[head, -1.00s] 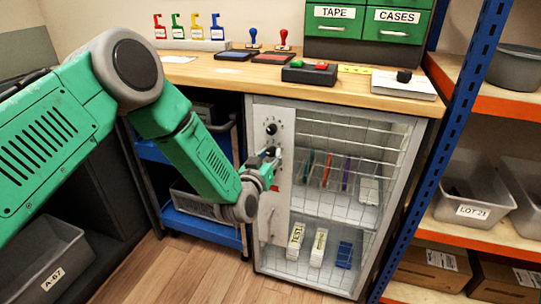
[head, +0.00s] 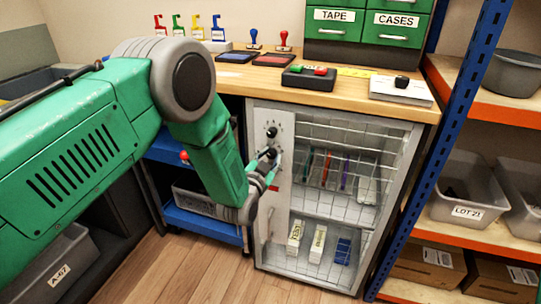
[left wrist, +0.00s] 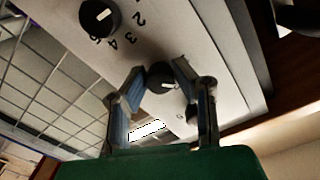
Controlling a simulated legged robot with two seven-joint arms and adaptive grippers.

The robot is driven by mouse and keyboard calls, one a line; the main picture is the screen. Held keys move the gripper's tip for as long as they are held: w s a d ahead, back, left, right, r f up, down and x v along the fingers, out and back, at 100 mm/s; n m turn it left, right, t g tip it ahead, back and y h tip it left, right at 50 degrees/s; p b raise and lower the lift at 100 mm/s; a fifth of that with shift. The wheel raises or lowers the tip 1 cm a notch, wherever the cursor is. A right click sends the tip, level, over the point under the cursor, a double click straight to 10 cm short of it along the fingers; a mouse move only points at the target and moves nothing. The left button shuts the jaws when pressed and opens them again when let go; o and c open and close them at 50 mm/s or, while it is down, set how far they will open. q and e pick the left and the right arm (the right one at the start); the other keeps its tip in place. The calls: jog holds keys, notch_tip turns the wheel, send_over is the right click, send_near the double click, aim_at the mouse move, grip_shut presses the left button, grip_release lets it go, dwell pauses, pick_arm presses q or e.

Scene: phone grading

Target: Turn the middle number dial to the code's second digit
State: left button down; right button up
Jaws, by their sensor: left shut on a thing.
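The middle dial (head: 270,153) is a black knob on the pale left panel of the wire-front cabinet (head: 298,115). The top dial (head: 271,132) sits above it, with small marks around it. My left gripper (head: 266,165) reaches the panel from the lower left. In the left wrist view, its fingers (left wrist: 158,88) are shut on the sides of the middle dial (left wrist: 161,77), whose white pointer mark shows. Another dial (left wrist: 100,16) with printed digits lies apart at the upper left there. The middle dial's digits are mostly hidden. My right gripper is not in view.
A blue cart (head: 205,225) stands left of the cabinet. A blue-post shelf (head: 430,150) stands at the right.

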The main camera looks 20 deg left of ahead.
pick_arm(q)
jog(key=shift+f+m, duration=0.1)
jog(key=shift+m, duration=0.4)
jog(key=c, duration=1.3)
grip_release()
jog(key=shift+s, duration=0.3)
jog(key=s, duration=1.1)
jog(key=shift+s+a, duration=0.2)
